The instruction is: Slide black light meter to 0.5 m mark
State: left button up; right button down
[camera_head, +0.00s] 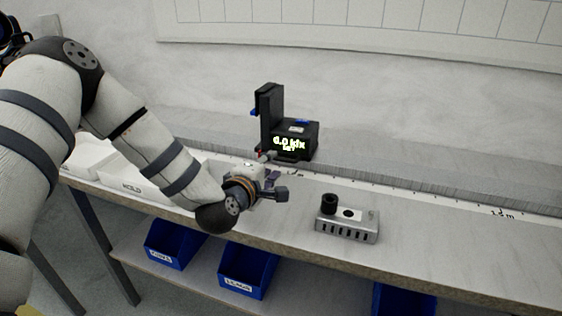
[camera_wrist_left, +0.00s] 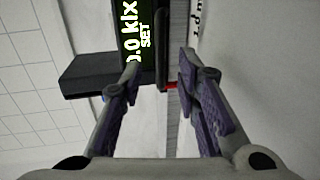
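The black light meter (camera_head: 312,136) stands at the back of the bench, with a tall black upright on its left. Its lit display reads 0.0 klx and SET, and it also shows in the left wrist view (camera_wrist_left: 133,45). A small red pointer (camera_wrist_left: 172,86) shows at its base. A white scale strip (camera_head: 400,190) with printed marks runs along the bench. My left gripper (camera_head: 276,176) is just in front of the meter's base. Its fingers are spread and empty in the left wrist view (camera_wrist_left: 158,72); contact with the meter cannot be told. My right gripper is not in view.
A grey metal box (camera_head: 347,228) with a black knob stands on the bench, right of my left gripper. A white tray labelled HOLD (camera_head: 140,190) is at the left. Blue bins (camera_head: 247,270) sit on the shelf below. The bench's right part looks clear.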

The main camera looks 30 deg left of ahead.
aim_at(277, 159)
pick_arm(q)
jog(key=x, duration=0.6)
jog(key=shift+d+b, duration=0.1)
jog(key=shift+b, duration=0.3)
grip_shut()
